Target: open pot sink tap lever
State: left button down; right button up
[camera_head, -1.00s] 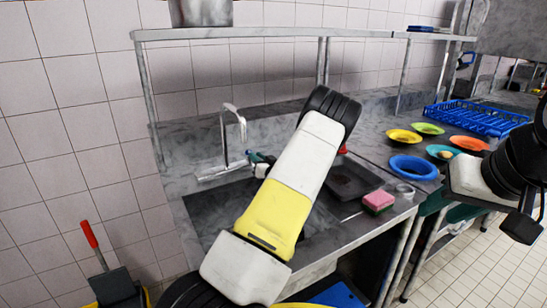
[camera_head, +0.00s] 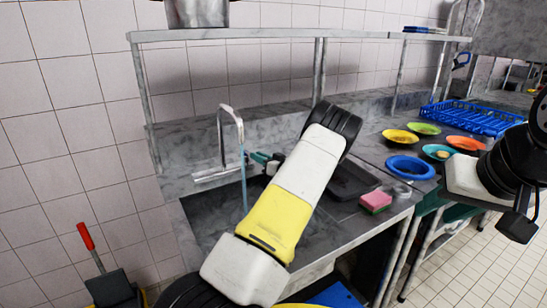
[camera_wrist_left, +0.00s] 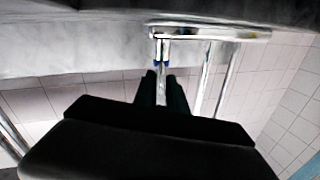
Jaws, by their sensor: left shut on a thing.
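The pot sink tap (camera_head: 231,125) is a tall chrome spout on a horizontal body behind the sink (camera_head: 215,222). A thin blue stream of water (camera_head: 244,180) runs from the spout into the basin. My left gripper (camera_head: 261,158) is beside the tap, partly hidden by my yellow and white left arm. In the left wrist view, its dark fingers (camera_wrist_left: 161,82) are closed around the thin tap lever (camera_wrist_left: 161,88), below the chrome tap body (camera_wrist_left: 215,33). My right gripper (camera_head: 519,225) is at the right edge, away from the tap; its jaws are unclear.
A pink sponge (camera_head: 376,199) lies on the right sink edge. Coloured plates, including a blue one (camera_head: 410,167), and a blue rack (camera_head: 470,117) are on the counter to the right. A shelf (camera_head: 270,34) spans above the sink. A red-handled tool (camera_head: 86,236) stands lower left.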

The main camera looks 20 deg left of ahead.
pick_arm(q)
jog(key=c, duration=1.3)
grip_release()
jog(key=shift+c, duration=0.2)
jog(key=v, duration=0.7)
jog(key=shift+d, duration=0.25)
jog(key=shift+s, duration=0.1)
